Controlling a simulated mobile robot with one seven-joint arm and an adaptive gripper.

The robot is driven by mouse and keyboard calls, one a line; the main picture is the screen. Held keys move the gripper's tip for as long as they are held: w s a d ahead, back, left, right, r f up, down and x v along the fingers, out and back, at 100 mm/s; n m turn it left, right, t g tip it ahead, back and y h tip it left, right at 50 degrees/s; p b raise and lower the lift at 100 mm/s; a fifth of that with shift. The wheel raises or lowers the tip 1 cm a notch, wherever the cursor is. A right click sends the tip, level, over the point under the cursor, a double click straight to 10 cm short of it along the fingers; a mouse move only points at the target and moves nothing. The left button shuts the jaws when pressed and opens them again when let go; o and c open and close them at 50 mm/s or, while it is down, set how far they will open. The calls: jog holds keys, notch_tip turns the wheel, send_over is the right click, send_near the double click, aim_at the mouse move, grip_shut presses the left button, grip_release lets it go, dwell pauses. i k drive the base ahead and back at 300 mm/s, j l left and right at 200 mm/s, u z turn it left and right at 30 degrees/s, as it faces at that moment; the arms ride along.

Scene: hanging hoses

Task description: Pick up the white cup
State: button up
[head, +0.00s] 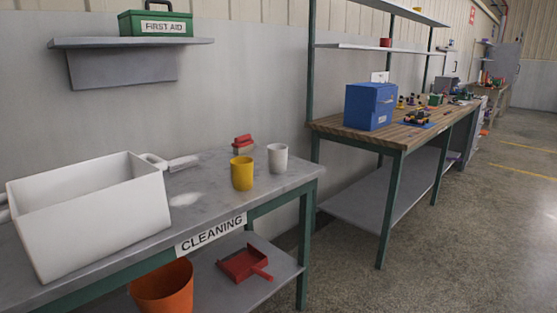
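The white cup (278,158) stands upright on the grey cleaning table (215,208), near its right end. A yellow cup (242,173) stands just in front and to the left of it, with a small gap between them. The white cup's whole near side shows and nothing covers it. My gripper is not in view in the head view.
A red brush (243,144) lies behind the cups. Below are an orange bucket (163,288) and a red dustpan (244,264). A wooden workbench (385,134) stands to the right. Floor is open at right.

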aim_at(277, 152)
jog(key=i+z, duration=0.15)
jog(key=z, duration=0.3)
jog(key=i+j+z, duration=0.1)
jog(key=z, duration=0.4)
jog(key=i+j+z, duration=0.15)
jog(key=j, duration=0.2)
jog(key=i+j+z, duration=0.1)
jog(key=i+j, duration=0.15)
jog(key=j, duration=0.15)
jog(key=i+j+z, duration=0.15)
jog(key=j, duration=0.2)
jog(key=i+j, duration=0.3)
jog(key=j, duration=0.2)
